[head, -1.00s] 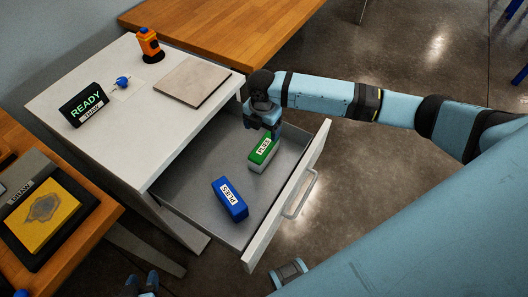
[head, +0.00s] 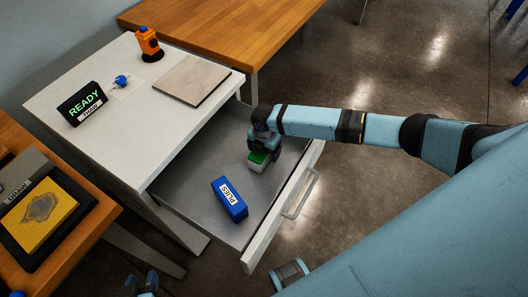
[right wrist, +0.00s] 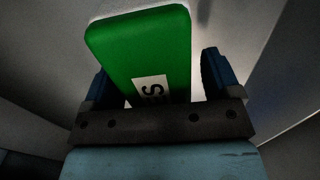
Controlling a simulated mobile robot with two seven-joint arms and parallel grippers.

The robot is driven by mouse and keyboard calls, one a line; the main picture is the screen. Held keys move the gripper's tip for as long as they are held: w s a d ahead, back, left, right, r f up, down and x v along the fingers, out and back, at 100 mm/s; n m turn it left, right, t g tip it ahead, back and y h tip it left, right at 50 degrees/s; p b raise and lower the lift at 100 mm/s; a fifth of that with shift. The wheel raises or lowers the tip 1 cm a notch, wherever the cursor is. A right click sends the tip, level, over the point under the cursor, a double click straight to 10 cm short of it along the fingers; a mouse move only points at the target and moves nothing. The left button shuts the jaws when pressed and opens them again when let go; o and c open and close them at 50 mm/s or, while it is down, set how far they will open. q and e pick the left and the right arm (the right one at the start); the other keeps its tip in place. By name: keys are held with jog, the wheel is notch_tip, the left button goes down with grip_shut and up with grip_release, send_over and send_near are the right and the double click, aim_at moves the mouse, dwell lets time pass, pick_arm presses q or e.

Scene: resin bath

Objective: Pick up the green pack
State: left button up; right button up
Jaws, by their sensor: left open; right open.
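The green pack (head: 258,159), with a pale lower part, sits in the open drawer (head: 190,200), its top mostly hidden by my right gripper (head: 265,151). In the right wrist view the green pack (right wrist: 140,45) lies between the two blue fingers, its white label partly cut off by the gripper's dark bar. A gap shows at the right finger; contact at the left finger is unclear. The right gripper is open. My left gripper (head: 142,284) is open at the bottom left of the head view, away from the drawer. A blue pack (head: 229,198) lies nearer in the drawer.
The drawer front with its handle (head: 301,194) bounds the drawer on the right. The white cabinet top (head: 140,110) holds a READY sign (head: 82,104), an orange device (head: 149,42) and a flat beige plate (head: 193,80). Bare drawer floor lies around the packs.

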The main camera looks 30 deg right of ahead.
jog(key=shift+f, duration=0.1)
jog(key=c, duration=1.1)
jog(key=shift+c, duration=0.2)
